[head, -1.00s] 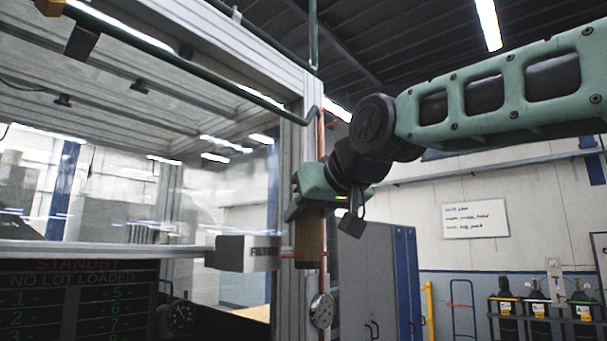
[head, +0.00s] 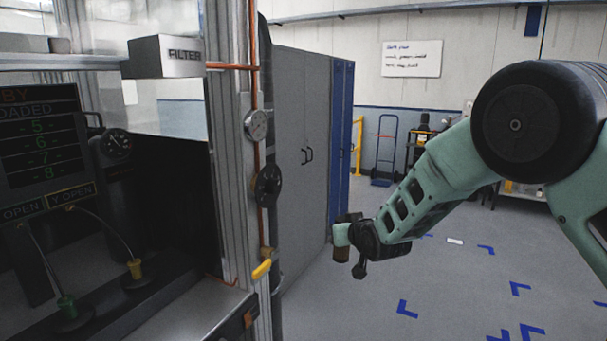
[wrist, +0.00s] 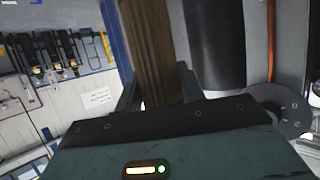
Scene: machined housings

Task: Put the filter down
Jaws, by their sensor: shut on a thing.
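The filter, a brown, wood-grained piece, is held by my gripper (wrist: 158,90) in the wrist view. There the filter (wrist: 150,40) runs up between the two dark fingers to the top edge, so its far end is out of frame. A grey box labelled FILTER (head: 165,57) is on the machine frame at upper left.
The machine's metal post (head: 228,150) carries a gauge (head: 256,125), a dark valve knob (head: 267,186) and a yellow handle (head: 262,269). A grey cabinet (head: 300,150) stands behind. A machine ledge (head: 190,310) is at lower left. Grey floor with blue marks (head: 407,309) is open at right.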

